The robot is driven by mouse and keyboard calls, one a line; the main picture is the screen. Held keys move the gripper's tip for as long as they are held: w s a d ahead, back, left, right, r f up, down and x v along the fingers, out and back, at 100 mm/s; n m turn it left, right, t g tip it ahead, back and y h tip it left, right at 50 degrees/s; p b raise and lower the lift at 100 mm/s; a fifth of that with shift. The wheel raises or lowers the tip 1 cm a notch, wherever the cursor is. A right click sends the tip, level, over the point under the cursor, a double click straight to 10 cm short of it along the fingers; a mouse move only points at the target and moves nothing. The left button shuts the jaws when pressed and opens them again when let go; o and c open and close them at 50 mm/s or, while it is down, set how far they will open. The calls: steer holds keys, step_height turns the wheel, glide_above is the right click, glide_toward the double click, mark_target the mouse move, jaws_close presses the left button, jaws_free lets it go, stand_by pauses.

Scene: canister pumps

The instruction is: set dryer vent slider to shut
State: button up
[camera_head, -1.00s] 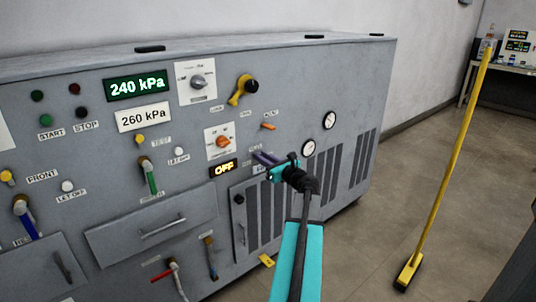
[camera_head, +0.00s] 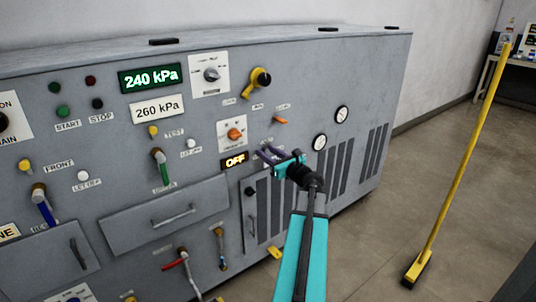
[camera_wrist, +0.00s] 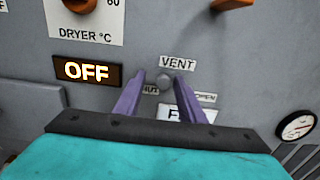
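The dryer vent slider shows as a small grey round knob (camera_wrist: 165,83) below the VENT label in the wrist view. I cannot tell whether the fingertips reach past the knob. In the head view my gripper (camera_head: 267,153) is at the panel, right of the OFF display, and the knob cannot be made out.
The lit OFF display (camera_wrist: 87,71) is left of the fingers, and a round gauge (camera_wrist: 297,126) is at the right. An orange lever (camera_head: 280,121) sticks out above my gripper. A drawer (camera_head: 165,213) is below left. A yellow broom (camera_head: 460,165) stands on open floor at the right.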

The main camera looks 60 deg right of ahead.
steer(key=p+v, duration=0.1)
steer(key=v, duration=1.3)
steer(key=shift+p, duration=0.4)
steer(key=shift+w+a, duration=0.1)
steer(key=shift+w, duration=0.05)
